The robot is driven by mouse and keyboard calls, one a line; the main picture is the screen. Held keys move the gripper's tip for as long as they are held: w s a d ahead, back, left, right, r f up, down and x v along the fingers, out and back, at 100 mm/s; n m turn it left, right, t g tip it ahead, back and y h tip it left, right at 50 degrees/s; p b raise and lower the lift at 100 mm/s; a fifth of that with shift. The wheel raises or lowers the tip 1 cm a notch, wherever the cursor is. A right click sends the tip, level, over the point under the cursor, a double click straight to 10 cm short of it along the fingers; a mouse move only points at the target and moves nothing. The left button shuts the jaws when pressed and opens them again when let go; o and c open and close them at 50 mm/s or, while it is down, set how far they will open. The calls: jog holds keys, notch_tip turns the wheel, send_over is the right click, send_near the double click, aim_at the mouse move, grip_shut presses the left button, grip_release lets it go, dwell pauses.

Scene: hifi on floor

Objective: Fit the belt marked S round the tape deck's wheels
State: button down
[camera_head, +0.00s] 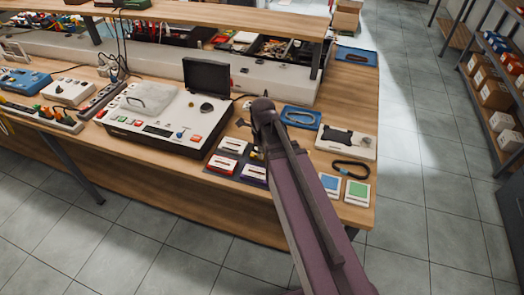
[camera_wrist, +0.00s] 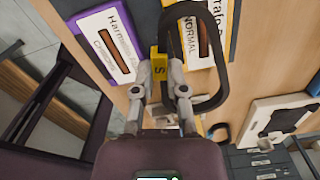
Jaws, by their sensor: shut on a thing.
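In the wrist view my gripper (camera_wrist: 164,75) is shut on the yellow tag (camera_wrist: 159,66) marked S of a black belt (camera_wrist: 222,75). The belt hangs as a long open loop beside the fingers, above the cassette cards. The tape deck (camera_head: 135,123) stands on the bench in the head view, left of my arm, with its dark lid (camera_head: 207,76) raised. A dark round knob or wheel (camera_head: 206,107) shows on its top; I cannot tell the wheels apart at this size. In the head view my arm mostly hides the gripper and belt.
Cassettes on cards (camera_head: 232,145) lie right of the deck. Another black belt (camera_head: 350,168), green and blue cards (camera_head: 357,191), a white device (camera_head: 346,142) and a blue tray (camera_head: 301,117) lie to the right. A raised shelf (camera_head: 230,22) runs behind.

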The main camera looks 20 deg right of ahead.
dwell(0.4)
notch_tip(320, 180, up, 19)
jog(key=p, duration=1.9)
jog(key=shift+d, duration=0.15)
